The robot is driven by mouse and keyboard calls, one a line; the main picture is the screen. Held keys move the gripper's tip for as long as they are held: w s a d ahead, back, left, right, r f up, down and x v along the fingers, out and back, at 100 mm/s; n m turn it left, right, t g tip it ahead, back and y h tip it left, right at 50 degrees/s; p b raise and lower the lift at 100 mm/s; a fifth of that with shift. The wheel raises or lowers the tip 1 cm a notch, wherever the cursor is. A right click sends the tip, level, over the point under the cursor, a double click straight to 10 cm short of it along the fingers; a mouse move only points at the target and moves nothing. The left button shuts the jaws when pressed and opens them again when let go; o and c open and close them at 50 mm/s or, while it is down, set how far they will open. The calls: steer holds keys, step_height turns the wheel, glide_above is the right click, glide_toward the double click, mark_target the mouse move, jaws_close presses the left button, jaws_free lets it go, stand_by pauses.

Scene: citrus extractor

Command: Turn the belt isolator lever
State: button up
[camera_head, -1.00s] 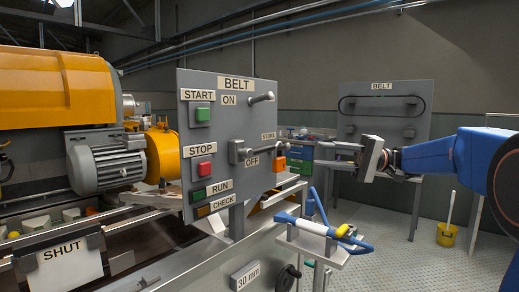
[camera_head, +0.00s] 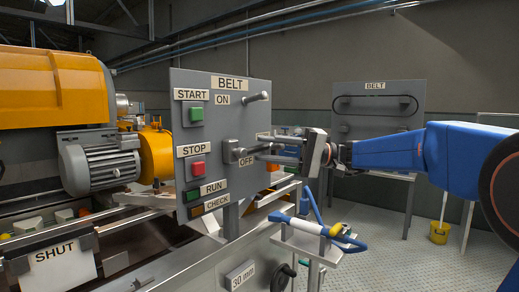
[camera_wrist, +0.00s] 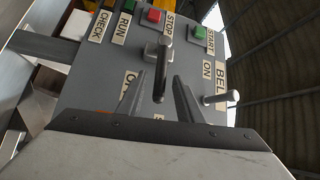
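The grey BELT panel (camera_head: 220,120) stands upright left of my gripper in the head view. The lever (camera_head: 236,151) has a square metal base beside the OFF label (camera_head: 245,160) and a handle that sticks out towards my gripper. My gripper (camera_head: 268,149) points at the panel from the right, its fingers around the handle's end. In the wrist view the lever handle (camera_wrist: 163,65) lies between the two fingers of my gripper (camera_wrist: 160,80). The fingers are apart, with gaps beside the handle. A second metal handle (camera_head: 258,97) sticks out by the ON label (camera_head: 222,99).
Green START (camera_head: 196,114) and red STOP (camera_head: 198,168) buttons sit on the panel's left side. Below my arm is a small stand (camera_head: 310,243) with a blue-and-white hose tool (camera_head: 305,226). Another BELT board (camera_head: 378,108) stands behind. A yellow bucket (camera_head: 439,232) is on the floor.

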steer(key=shift+s+a+r, duration=0.1)
steer(key=shift+a+r, duration=0.05)
steer(key=shift+a, duration=1.05)
jaws_close()
